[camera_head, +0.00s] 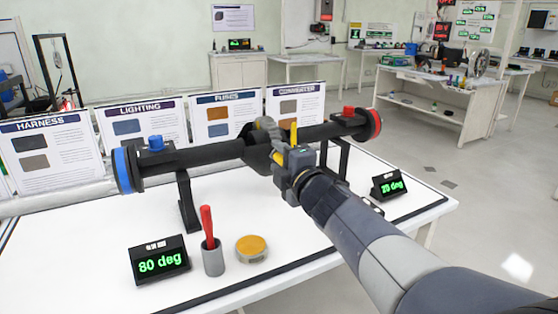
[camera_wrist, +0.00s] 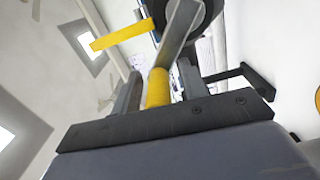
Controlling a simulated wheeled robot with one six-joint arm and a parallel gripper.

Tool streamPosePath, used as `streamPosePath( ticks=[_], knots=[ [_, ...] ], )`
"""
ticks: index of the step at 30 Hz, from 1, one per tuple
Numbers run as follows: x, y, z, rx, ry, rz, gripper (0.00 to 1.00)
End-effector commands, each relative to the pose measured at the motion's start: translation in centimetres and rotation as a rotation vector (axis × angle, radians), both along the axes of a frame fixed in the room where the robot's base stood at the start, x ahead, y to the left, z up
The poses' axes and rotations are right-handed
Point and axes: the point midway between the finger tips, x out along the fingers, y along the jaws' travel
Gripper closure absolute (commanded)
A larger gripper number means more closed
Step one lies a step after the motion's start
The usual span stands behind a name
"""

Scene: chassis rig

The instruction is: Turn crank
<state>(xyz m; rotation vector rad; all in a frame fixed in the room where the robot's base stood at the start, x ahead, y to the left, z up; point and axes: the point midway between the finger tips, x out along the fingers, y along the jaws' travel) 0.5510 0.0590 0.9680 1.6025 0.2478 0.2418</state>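The crank's grey arm (camera_wrist: 179,32) runs from a dark hub (camera_wrist: 204,14) in the wrist view and ends in a yellow handle (camera_wrist: 158,88). The handle stands between the two fingers of my gripper (camera_wrist: 160,92), with narrow gaps seen on both sides. In the head view my gripper (camera_head: 283,158) is at the middle of a black horizontal shaft (camera_head: 208,153), in front of its hub, and hides most of the crank. A yellow bar (camera_head: 294,132) sticks up beside the hub; it also shows in the wrist view (camera_wrist: 122,37).
The shaft has a blue end ring (camera_head: 123,170) and a red one (camera_head: 375,123), on black stands (camera_head: 188,203). On the white table are an "80 deg" display (camera_head: 159,260), a second display (camera_head: 389,185), a grey cup (camera_head: 213,259) with a red-handled tool, and a round tin (camera_head: 251,249).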

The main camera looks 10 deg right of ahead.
Motion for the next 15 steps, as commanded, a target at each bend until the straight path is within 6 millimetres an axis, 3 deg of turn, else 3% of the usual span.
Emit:
streamPosePath(
  ticks=[8,15],
  knots=[
    [-0.6,-0.1,-0.1,0.0,0.002,0.002,0.59],
    [-4.2,-1.4,0.2,0.0,0.001,-0.001,0.59]
  ],
)
